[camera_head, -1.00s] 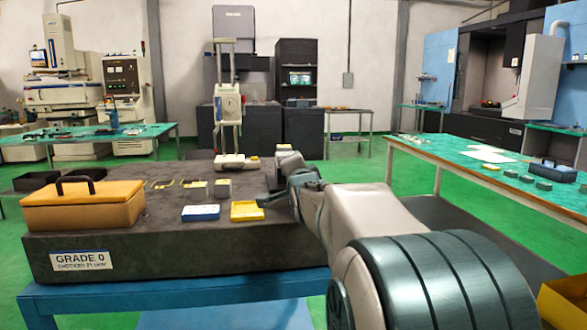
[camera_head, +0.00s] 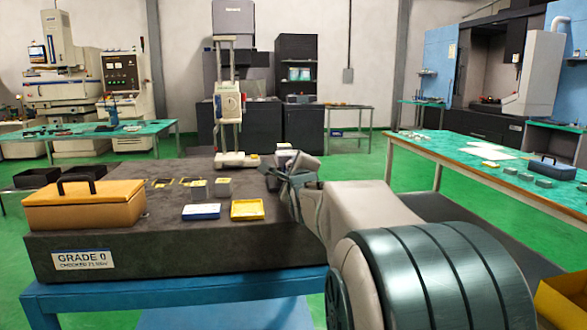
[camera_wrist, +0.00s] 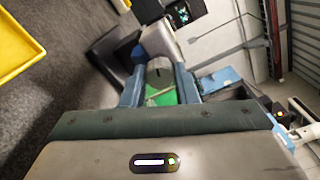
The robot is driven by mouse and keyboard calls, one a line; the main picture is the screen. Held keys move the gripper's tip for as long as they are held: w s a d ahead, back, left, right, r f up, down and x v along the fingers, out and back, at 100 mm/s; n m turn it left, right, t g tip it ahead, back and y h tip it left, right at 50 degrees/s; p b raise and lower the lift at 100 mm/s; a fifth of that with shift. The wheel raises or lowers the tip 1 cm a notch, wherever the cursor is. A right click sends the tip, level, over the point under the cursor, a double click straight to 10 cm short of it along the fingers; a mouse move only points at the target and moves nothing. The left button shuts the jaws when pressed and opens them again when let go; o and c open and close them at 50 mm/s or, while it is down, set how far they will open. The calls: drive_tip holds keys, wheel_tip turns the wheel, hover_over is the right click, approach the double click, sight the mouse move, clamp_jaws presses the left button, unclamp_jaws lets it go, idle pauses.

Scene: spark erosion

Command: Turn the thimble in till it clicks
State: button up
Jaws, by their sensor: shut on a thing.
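My gripper (camera_head: 279,174) is at the right rear part of the dark granite plate. In the wrist view its two blue-grey fingers (camera_wrist: 158,88) are shut on a small grey piece (camera_wrist: 158,72), which seems to be the thimble. Beyond the fingertips a pale grey body (camera_wrist: 160,40) with a dark part beside it seems to be the micrometer in its stand. It shows small in the head view (camera_head: 284,152), partly hidden by my gripper. The scale marks and the contact between the measuring faces cannot be made out.
The granite plate (camera_head: 180,240) carries a yellow tray (camera_head: 247,210), a blue-and-white box (camera_head: 201,212), small grey blocks (camera_head: 200,189), an orange case (camera_head: 84,206) and a tall gauge stand (camera_head: 229,105). A green-topped table (camera_head: 440,150) stands at the right.

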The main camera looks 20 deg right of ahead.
drive_tip(key=shift+m, duration=0.5)
drive_tip(key=o, duration=1)
